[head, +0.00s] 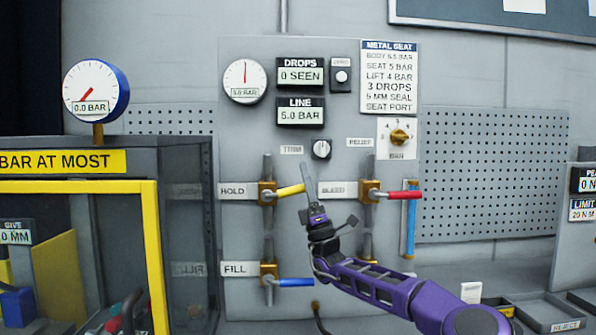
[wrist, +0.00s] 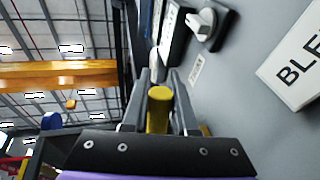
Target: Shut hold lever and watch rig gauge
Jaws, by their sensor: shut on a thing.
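The hold lever (head: 291,189) is yellow, beside the HOLD label, and points right and slightly up, across its vertical pipe. My gripper (head: 306,178) is at its free end, shut on it. In the wrist view the yellow lever end (wrist: 159,112) sits between the two grey fingers (wrist: 161,84). The panel gauge (head: 245,82) has a white face, a near-upright red needle and reads 5.0 BAR. A blue-rimmed gauge (head: 92,90) at the left reads 0.0 BAR. I cannot tell which is the rig gauge.
The LINE display (head: 301,114) reads 5.0 BAR; the DROPS display (head: 301,74) reads 0 SEEN. The blue fill lever (head: 295,282) is below. A yellow-framed enclosure (head: 151,250) stands at the left.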

